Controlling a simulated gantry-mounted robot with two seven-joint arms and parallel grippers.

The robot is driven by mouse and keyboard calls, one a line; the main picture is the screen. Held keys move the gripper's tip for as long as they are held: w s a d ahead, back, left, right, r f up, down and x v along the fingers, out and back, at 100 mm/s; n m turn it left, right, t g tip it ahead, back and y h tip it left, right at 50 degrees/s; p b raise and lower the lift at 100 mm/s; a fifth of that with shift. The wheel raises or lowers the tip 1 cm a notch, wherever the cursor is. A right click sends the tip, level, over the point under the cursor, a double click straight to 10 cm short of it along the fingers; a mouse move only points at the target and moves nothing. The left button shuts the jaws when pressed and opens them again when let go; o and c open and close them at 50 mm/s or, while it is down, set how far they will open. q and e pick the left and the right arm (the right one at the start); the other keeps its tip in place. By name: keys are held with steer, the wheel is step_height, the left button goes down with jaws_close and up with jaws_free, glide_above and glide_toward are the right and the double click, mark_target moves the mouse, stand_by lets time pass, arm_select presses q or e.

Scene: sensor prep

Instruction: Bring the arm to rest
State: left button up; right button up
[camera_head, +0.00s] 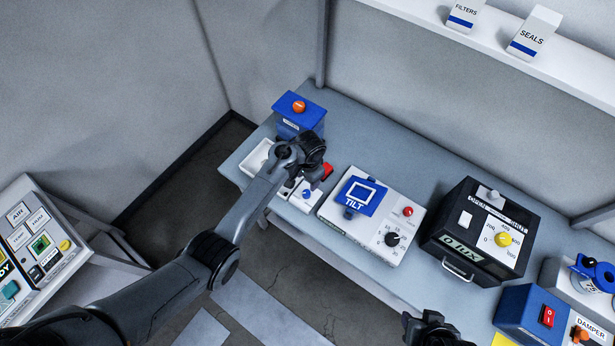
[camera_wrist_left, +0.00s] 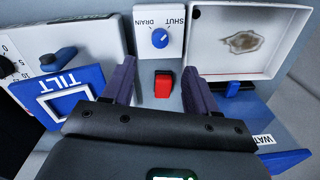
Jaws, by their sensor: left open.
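My left arm reaches in from the lower left in the head view. Its gripper (camera_head: 308,165) is over the left part of the bench, near a small red block (camera_head: 327,171). In the left wrist view my left gripper (camera_wrist_left: 160,75) is open, with its two dark fingers spread. The red block (camera_wrist_left: 163,84) shows in the gap between them, and I cannot tell how far below the fingers it is. Nothing is held. My right gripper (camera_head: 432,328) shows only in part at the bottom edge of the head view, and its fingers are not clear.
Around the left gripper are a DRAIN/SHUT knob panel (camera_wrist_left: 160,38), a stained white tray (camera_wrist_left: 288,14) and a blue box with an orange button (camera_head: 298,118). The TILT unit (camera_head: 333,208) and black LUX box (camera_head: 436,228) stand to the right. A slanted panel (camera_head: 60,218) is at far left.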

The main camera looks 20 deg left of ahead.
arm_select(q)
steer(key=shift+s+f, duration=0.1)
stand_by(0.3)
steer(key=s+a+f+g+p, duration=0.25)
steer(key=s+f, duration=0.75)
steer(key=s, duration=0.5)
steer(key=s+a+r+n+p, duration=0.1)
steer(key=s+a+r+p, duration=0.1)
steer(key=s, duration=1.4)
step_height(320, 180, up, 24)
steer(key=w+a+n+t, duration=0.1)
steer(key=n+t, duration=0.1)
steer(key=t, duration=0.4)
steer(key=shift+r+h+p, duration=0.15)
steer(key=shift+h+p, duration=0.15)
